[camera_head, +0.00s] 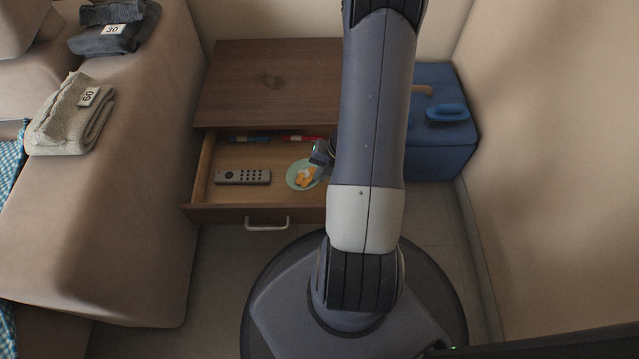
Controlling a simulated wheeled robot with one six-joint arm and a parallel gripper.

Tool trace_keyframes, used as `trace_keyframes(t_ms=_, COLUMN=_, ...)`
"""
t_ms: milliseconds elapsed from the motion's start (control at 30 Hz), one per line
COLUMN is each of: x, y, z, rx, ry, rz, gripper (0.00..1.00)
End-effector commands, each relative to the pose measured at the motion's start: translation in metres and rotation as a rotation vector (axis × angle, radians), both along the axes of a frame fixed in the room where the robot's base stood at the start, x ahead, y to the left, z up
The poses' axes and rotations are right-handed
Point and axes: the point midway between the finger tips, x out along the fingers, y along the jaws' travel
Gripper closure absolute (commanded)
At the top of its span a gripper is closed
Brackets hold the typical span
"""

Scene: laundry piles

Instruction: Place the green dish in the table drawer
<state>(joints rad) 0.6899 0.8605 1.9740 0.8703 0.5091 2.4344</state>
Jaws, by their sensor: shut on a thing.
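My gripper (318,160) is at the dish's upper right edge, shut on the dish. My arm hides the right part of the drawer and most of the gripper.
The wooden table (260,80) has a bare top. In the drawer lie the remote (243,176) and red and blue pens (300,138). A sofa (140,190) with folded towels (70,125) borders the left.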

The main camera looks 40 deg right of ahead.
Motion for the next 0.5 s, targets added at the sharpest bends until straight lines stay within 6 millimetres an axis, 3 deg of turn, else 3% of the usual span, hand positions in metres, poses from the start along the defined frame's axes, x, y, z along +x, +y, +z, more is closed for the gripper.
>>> trace_keyframes(t_ms=300, x=0.0, y=0.0, z=-0.036, rx=0.0, ry=0.0, rz=-0.001, gripper=1.0)
trace_keyframes(t_ms=500, x=0.0, y=0.0, z=-0.038, rx=-0.001, ry=-0.001, rz=0.0, gripper=1.0)
